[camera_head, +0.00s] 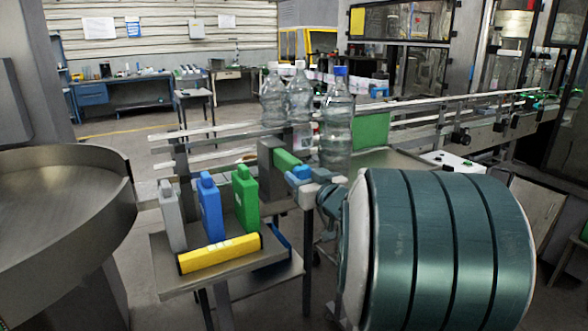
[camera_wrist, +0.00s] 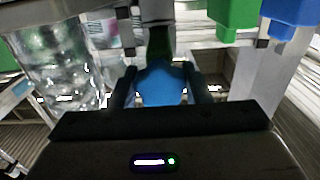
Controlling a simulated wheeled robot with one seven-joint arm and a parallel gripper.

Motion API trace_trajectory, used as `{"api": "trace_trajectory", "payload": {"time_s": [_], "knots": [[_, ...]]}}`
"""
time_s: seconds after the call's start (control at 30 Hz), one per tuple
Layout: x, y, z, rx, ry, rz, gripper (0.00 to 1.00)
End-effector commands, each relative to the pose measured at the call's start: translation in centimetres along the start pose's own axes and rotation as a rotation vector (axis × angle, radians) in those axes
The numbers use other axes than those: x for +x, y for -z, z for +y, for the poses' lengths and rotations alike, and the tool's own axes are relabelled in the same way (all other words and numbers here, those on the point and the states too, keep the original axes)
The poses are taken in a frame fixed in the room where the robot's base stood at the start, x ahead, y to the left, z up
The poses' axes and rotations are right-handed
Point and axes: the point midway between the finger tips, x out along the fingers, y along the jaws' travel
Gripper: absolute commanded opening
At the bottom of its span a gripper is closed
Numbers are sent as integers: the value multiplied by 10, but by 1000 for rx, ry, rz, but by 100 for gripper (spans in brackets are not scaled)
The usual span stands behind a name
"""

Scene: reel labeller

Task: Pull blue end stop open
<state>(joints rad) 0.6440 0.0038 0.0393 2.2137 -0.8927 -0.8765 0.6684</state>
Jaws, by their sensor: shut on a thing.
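The blue end stop (camera_head: 299,174) is at the near end of the bottle conveyor, beside a green block (camera_head: 287,160) on a grey bracket. My gripper (camera_head: 312,183) reaches it from the right. In the wrist view the blue end stop (camera_wrist: 163,84) sits between the two dark fingers of my gripper (camera_wrist: 163,90), which are shut on it. Its far side runs up to a dark green part. How far the stop stands open cannot be told.
Clear bottles (camera_head: 337,120) stand on the conveyor just behind the stop. A small table (camera_head: 220,282) at front left holds grey, blue and green jugs and a yellow roll (camera_head: 219,253). A round metal table (camera_head: 60,195) is at far left.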

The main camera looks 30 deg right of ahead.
Motion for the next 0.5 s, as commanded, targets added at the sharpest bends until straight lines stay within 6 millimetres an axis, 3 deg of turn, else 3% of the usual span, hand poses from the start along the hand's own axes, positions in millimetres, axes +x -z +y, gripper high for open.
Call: {"api": "trace_trajectory", "payload": {"time_s": [0.33,0.37,0.4,0.43,0.5], "knots": [[-4,0,0,4,0,2,2],[-4,0,0,4,0,2,49],[-4,0,0,4,0,2,60],[-4,0,0,4,0,2,65],[-4,0,0,4,-1,1,65]]}}
